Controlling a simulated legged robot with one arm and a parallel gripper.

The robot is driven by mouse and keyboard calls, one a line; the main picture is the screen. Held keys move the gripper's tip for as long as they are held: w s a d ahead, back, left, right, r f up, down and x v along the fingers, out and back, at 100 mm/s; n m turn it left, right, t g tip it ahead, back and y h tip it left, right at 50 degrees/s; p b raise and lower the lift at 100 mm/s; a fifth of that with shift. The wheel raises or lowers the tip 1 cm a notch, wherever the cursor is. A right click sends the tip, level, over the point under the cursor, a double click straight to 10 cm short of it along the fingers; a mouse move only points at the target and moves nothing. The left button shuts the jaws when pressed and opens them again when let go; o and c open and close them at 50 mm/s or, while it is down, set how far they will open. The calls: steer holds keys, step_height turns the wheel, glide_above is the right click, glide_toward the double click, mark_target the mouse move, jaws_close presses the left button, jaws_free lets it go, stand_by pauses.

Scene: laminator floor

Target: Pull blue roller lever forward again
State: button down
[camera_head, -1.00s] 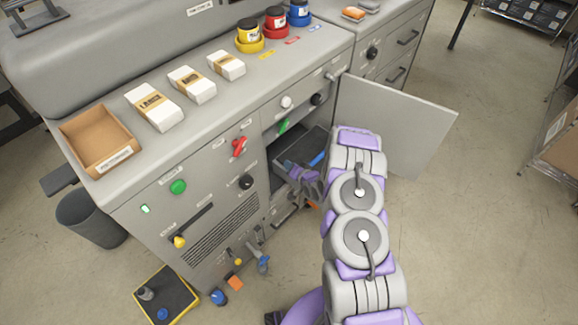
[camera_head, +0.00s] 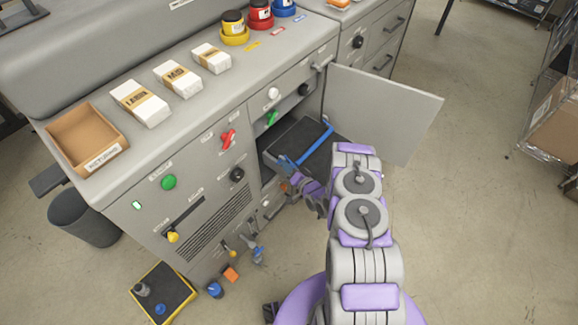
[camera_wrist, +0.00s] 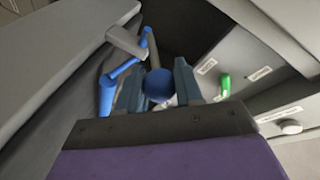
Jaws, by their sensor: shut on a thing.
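The blue roller lever ends in a round blue knob (camera_wrist: 158,86), which sits between the two fingers of my gripper (camera_wrist: 157,88) in the wrist view. My gripper is shut on this knob. In the head view, my gripper (camera_head: 290,178) is low at the front of the open cabinet bay, and the blue lever (camera_head: 291,163) shows just above it. A dark tray-like unit (camera_head: 297,138) sticks out of the bay with a blue bar (camera_head: 312,146) along its outer edge. Blue bar parts (camera_wrist: 122,72) also show left of the fingers. The fingers partly hide the knob.
An open grey door (camera_head: 385,110) stands right of the bay. A green lever (camera_wrist: 225,86) and a white knob (camera_wrist: 291,127) are on the panel beside my gripper. Several small parts lie near a yellow-edged mat (camera_head: 150,285).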

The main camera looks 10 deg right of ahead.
steer(key=shift+s+f, duration=0.1)
steer(key=shift+f, duration=0.05)
steer(key=c, duration=0.8)
jaws_free()
steer(key=shift+d, duration=0.1)
steer(key=shift+o, duration=0.2)
steer(key=p+v, duration=0.4)
steer(key=v, duration=1.3)
